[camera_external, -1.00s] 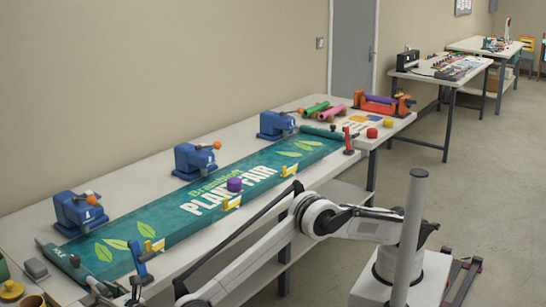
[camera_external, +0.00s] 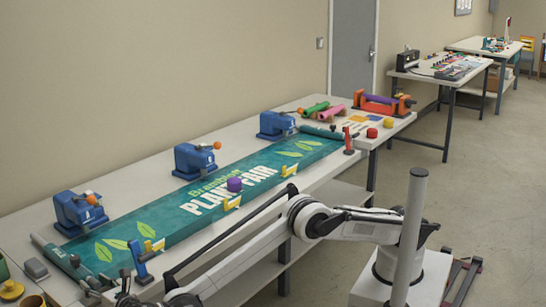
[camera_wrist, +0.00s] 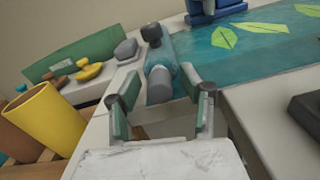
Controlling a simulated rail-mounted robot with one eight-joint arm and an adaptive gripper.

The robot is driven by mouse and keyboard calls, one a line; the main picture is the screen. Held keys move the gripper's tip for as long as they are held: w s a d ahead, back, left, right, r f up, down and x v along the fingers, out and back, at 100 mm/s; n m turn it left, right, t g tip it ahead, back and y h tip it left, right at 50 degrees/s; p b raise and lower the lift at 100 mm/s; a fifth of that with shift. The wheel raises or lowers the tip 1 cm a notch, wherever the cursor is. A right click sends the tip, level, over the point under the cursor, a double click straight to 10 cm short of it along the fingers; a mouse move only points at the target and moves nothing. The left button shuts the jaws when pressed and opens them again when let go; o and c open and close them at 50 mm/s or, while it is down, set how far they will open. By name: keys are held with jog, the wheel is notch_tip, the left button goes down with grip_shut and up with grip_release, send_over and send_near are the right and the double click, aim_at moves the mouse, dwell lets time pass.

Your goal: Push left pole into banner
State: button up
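The teal banner (camera_external: 170,212) lies along the white table. The left pole (camera_external: 62,260) is a dark green cylinder lying across the banner's left end. In the wrist view the pole (camera_wrist: 158,72) points at my gripper (camera_wrist: 163,108), with its grey near end just beyond and between the fingertips. The two green-padded fingers stand apart with nothing clamped between them. In the external view my gripper (camera_external: 112,288) is at the table's front left, close to the pole's near end. Whether a finger touches the pole cannot be told.
Blue clamps with orange knobs (camera_external: 80,210) stand along the banner's back edge. Yellow clips (camera_external: 232,203) and a blue upright handle (camera_external: 141,262) sit along the front edge. A yellow cup (camera_wrist: 48,118) stands left of my gripper.

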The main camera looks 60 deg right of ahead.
jog(key=s+a, duration=0.1)
jog(key=s, duration=1.1)
jog(key=shift+a, duration=0.4)
